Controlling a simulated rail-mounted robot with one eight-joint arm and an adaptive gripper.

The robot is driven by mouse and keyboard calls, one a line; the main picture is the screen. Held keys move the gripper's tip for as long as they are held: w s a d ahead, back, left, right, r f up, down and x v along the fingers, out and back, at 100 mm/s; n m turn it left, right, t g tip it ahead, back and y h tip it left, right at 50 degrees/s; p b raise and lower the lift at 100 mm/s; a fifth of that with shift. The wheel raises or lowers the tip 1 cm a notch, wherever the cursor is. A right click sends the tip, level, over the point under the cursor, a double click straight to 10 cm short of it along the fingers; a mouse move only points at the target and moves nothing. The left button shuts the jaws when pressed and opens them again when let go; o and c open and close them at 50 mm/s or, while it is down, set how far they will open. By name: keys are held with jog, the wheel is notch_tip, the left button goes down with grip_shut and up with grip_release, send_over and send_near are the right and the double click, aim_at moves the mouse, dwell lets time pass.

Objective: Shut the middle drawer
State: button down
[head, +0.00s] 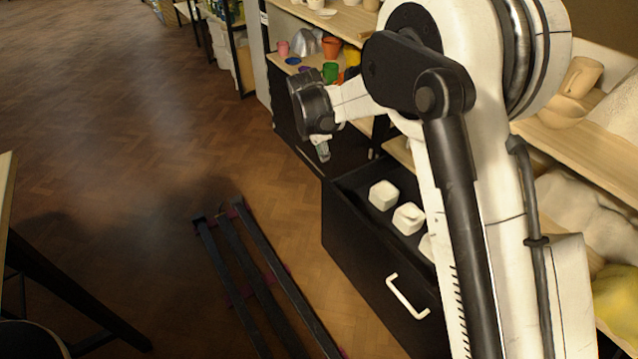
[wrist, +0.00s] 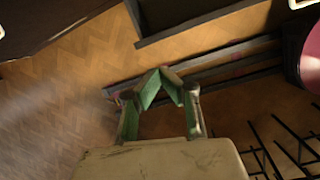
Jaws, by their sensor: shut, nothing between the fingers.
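A black drawer (head: 362,262) is pulled out from the unit in the head view, with a white handle (head: 408,297) on its front. White pots (head: 383,195) stand inside it. My arm hides its right part, and I cannot tell its level in the stack. My gripper (head: 322,152) points down past the drawer's far end, apart from the handle. In the wrist view the green-padded fingers (wrist: 162,74) meet at their tips with nothing between them. A dark panel edge (wrist: 200,22) shows at the top there; I cannot tell whether it is the drawer.
Dark floor rails (head: 262,275) with reddish crosspieces lie left of the drawer. Shelves (head: 325,18) with coloured pots, including an orange one (head: 331,47), stand behind my gripper. A table edge (head: 6,190) is at far left. The wooden floor (head: 130,120) between is largely clear.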

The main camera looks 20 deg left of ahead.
jog(key=a+f+n, duration=0.2)
jog(key=a+f, duration=0.3)
jog(key=f, duration=0.1)
jog(key=w+d+f+b, duration=0.2)
jog(key=f, duration=0.3)
jog(key=w+d+f+b, duration=0.1)
jog(key=w+f+b, duration=0.1)
jog(key=f, duration=0.3)
jog(key=shift+d+f+n, duration=0.2)
jog(key=shift+d+n, duration=0.1)
jog(key=shift+d, duration=0.1)
jog(key=w+d, duration=1.5)
jog(key=w, duration=0.3)
jog(key=shift+d+b, duration=0.4)
jog(key=shift+b, duration=0.05)
